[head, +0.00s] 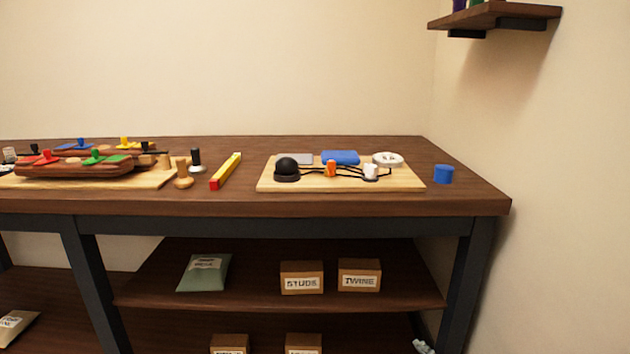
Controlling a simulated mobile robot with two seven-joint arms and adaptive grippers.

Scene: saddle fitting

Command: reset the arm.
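Neither my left gripper nor my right gripper shows in the head view, and no part of either arm is in the picture. The dark wooden workbench (330,204) stands ahead. On its right half lies a light wooden board (340,186). On the board are a black ball on a dark base (287,168), a small orange piece (330,169), a white cup-like piece (370,171), a blue block (340,157), a grey flat piece (301,159) and a white round piece (388,158). Dark cords run between some of them.
A left board (150,180) carries brown saddle-like pieces (75,168) with coloured tabs. Wooden (183,175) and black-handled (196,161) tools and a yellow bar (227,171) lie between boards. A blue cup (443,174) stands near the right edge. A wall shelf (495,15) overhangs upper right.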

